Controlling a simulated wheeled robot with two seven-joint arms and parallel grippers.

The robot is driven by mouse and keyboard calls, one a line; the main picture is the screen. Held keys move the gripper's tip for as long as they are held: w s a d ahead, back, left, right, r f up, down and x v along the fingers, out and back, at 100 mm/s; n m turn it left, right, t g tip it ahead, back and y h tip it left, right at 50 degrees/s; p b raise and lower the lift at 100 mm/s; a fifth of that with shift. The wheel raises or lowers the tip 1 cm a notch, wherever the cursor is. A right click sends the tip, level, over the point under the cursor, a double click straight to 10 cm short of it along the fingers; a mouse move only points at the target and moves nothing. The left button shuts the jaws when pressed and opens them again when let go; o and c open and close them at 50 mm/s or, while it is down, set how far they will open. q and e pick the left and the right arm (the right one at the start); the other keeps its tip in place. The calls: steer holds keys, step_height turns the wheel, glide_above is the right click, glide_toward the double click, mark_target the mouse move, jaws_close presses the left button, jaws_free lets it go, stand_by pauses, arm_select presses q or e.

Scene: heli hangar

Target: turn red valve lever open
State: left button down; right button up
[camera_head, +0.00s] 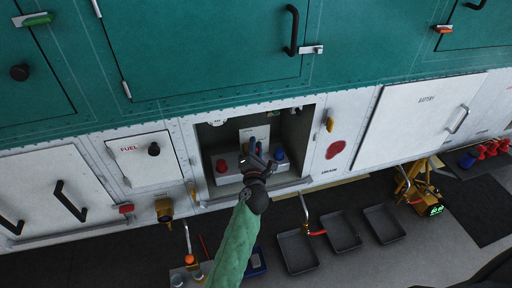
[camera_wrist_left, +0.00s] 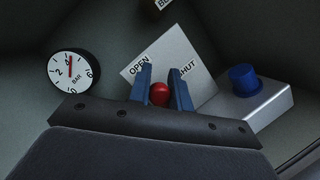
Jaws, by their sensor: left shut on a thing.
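My left gripper (camera_head: 255,155) reaches into an open recess in the white lower panel, and its dark body hides much of what is behind it. In the left wrist view its two blue fingers (camera_wrist_left: 160,90) are shut on the red valve lever (camera_wrist_left: 159,94), whose rounded red end shows between them. Behind the lever is a white label (camera_wrist_left: 192,78) reading OPEN at the left and SHUT at the right, its first letter partly covered by a finger. The lever's turned angle cannot be told. My right gripper is not in view.
The recess also holds a red knob (camera_head: 221,167), a blue knob (camera_head: 279,155) on a light block, and a round BAR gauge (camera_wrist_left: 75,72). The recess walls are close around the gripper. Dark trays (camera_head: 297,251) lie on the floor below.

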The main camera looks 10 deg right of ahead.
arm_select(q)
steer(key=shift+a+f, duration=0.1)
steer(key=shift+f, duration=0.1)
steer(key=c, duration=1.3)
jaws_free()
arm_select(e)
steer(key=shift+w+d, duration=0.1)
arm_select(q)
steer(key=shift+s, duration=0.1)
steer(key=shift+s+f, duration=0.1)
steer(key=shift+s, duration=0.15)
steer(key=b+v, duration=0.2)
steer(key=v, duration=0.5)
steer(key=shift+a, duration=0.1)
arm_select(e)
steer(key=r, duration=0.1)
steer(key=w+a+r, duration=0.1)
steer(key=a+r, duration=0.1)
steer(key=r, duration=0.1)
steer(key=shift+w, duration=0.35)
